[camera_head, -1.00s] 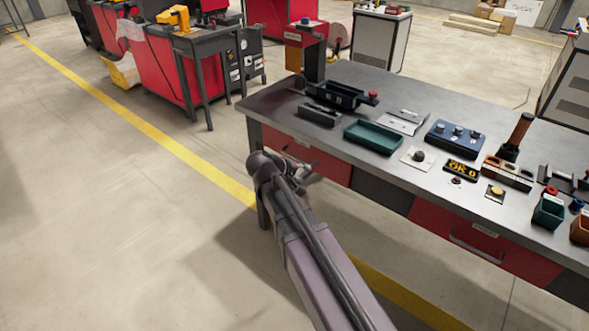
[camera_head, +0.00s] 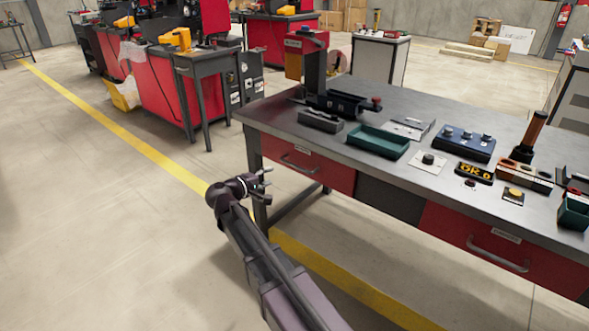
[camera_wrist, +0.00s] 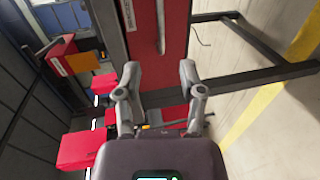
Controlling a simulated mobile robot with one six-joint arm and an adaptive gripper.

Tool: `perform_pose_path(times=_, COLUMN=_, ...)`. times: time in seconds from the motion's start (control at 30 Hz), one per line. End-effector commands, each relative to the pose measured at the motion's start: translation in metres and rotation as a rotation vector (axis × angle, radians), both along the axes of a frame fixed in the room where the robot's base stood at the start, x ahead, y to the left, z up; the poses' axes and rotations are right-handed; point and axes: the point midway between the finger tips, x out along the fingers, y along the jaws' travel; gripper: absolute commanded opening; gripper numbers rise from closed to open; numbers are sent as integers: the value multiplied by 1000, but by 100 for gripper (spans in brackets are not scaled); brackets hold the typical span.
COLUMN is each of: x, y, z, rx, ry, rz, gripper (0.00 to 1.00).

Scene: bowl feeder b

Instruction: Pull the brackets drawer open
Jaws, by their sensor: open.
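The bench has a red left drawer (camera_head: 332,174) with a silver bar handle (camera_head: 299,164) and a small label. A red right drawer (camera_head: 465,236) has a similar handle (camera_head: 497,254). Both look closed, and I cannot read which label says brackets. My gripper (camera_head: 268,179) is open and empty, just left of and in front of the left drawer, apart from it. In the wrist view, a red drawer front (camera_wrist: 178,35) and its handle (camera_wrist: 161,25) lie ahead, lined up between the open fingers (camera_wrist: 159,68).
The bench top (camera_head: 262,115) holds a green tray (camera_head: 378,141), a blue box with knobs (camera_head: 464,143) and other parts. A bench leg (camera_head: 257,205) stands close to my gripper. The floor in front is clear.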

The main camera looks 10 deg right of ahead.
Motion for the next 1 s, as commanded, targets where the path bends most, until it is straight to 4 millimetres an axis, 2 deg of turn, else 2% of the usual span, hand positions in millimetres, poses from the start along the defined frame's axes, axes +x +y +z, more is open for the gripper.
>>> perform_pose_path(times=0.47, x=9, y=-9, z=-3, rx=2, ry=1, rz=-1, gripper=51)
perform_pose_path(times=1.0, x=60, y=-63, z=-20, rx=3, ry=0, rz=-2, gripper=51)
